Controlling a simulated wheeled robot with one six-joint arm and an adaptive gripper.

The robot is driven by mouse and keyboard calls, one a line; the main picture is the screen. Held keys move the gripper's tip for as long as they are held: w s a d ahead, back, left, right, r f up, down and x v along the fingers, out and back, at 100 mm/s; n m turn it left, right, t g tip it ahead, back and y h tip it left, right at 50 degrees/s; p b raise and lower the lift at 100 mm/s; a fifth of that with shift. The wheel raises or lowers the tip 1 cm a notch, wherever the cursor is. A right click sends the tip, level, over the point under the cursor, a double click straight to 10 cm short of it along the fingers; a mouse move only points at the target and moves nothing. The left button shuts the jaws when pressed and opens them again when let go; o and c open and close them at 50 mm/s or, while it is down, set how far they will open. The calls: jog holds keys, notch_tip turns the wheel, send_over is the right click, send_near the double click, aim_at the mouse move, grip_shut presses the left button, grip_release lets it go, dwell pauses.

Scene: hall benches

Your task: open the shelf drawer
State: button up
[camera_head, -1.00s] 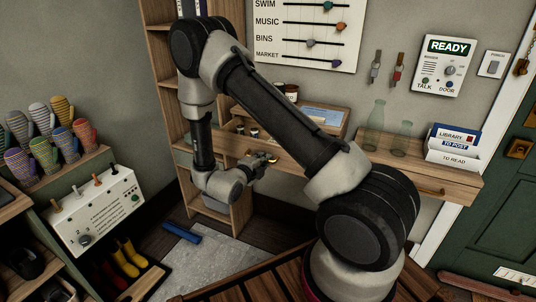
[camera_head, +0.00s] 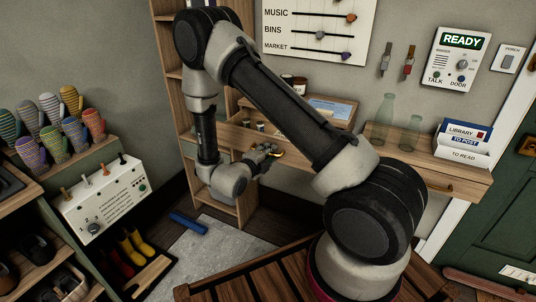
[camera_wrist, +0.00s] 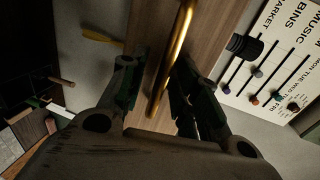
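The wooden wall shelf (camera_head: 400,166) runs along the back wall below the slider board. A wooden drawer front (camera_wrist: 142,25) with a long brass bar handle (camera_wrist: 180,35) fills the middle of the wrist view. My gripper (camera_wrist: 160,68) is open, with one dark finger on each side of the handle and visible gaps between them. In the head view my gripper (camera_head: 267,153) is at the shelf's front, left of the middle, beside a small yellow-brass patch. My arm hides much of the shelf front, so I cannot tell how far the drawer is out.
Bottles (camera_head: 384,117) and a letter holder (camera_head: 461,143) stand on the shelf's right part. A tall wooden rack (camera_head: 171,60) stands left of my arm. A slatted bench (camera_head: 262,284) is in front.

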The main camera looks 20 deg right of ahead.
jog(key=v, duration=1.2)
jog(key=shift+f, duration=0.1)
